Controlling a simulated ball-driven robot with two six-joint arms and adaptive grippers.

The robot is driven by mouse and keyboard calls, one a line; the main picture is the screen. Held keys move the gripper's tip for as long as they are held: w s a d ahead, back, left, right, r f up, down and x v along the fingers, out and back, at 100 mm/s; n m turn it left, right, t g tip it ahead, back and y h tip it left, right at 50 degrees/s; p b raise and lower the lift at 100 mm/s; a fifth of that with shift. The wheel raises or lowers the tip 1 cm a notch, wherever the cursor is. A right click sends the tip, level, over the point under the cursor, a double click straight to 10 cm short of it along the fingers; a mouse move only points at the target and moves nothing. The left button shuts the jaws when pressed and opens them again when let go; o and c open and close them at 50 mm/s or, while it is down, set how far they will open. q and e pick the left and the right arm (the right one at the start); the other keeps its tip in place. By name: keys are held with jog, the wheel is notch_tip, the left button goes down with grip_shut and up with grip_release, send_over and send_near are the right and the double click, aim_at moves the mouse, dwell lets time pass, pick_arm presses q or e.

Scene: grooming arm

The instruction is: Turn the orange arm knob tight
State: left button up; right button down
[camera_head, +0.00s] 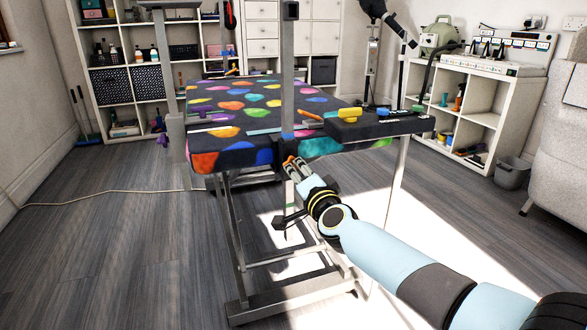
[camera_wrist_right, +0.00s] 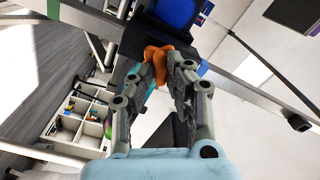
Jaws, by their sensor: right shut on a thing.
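The orange arm knob (camera_wrist_right: 157,62) sits on a dark clamp (camera_wrist_right: 146,36) at the table edge, in the upper middle of the right wrist view. My right gripper (camera_wrist_right: 164,72) is shut on the knob, one finger on each side of it. In the head view my right gripper (camera_head: 290,162) is at the front edge of the grooming table (camera_head: 225,157), at the foot of the upright grey post (camera_head: 288,75). The knob is mostly hidden by the fingers there. My left gripper is not in view.
Metal legs (camera_head: 233,230) stand below my right gripper. A white shelf (camera_head: 480,110) and a grey bin (camera_head: 512,172) stand at the right.

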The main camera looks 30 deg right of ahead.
aim_at(296, 169)
jog(key=shift+f+m, duration=0.1)
jog(key=shift+m, duration=1.3)
jog(key=shift+m+b, duration=0.4)
jog(key=shift+m, duration=0.7)
jog(key=c, duration=1.2)
grip_release()
jog(key=shift+c, duration=0.2)
jog(key=shift+s, duration=0.2)
jog(key=p+v, duration=0.1)
jog(key=v, duration=0.2)
jog(key=shift+s+a, duration=0.15)
jog(key=shift+s, duration=0.15)
jog(key=p+v, duration=0.1)
jog(key=v, duration=0.3)
jog(key=o, duration=0.6)
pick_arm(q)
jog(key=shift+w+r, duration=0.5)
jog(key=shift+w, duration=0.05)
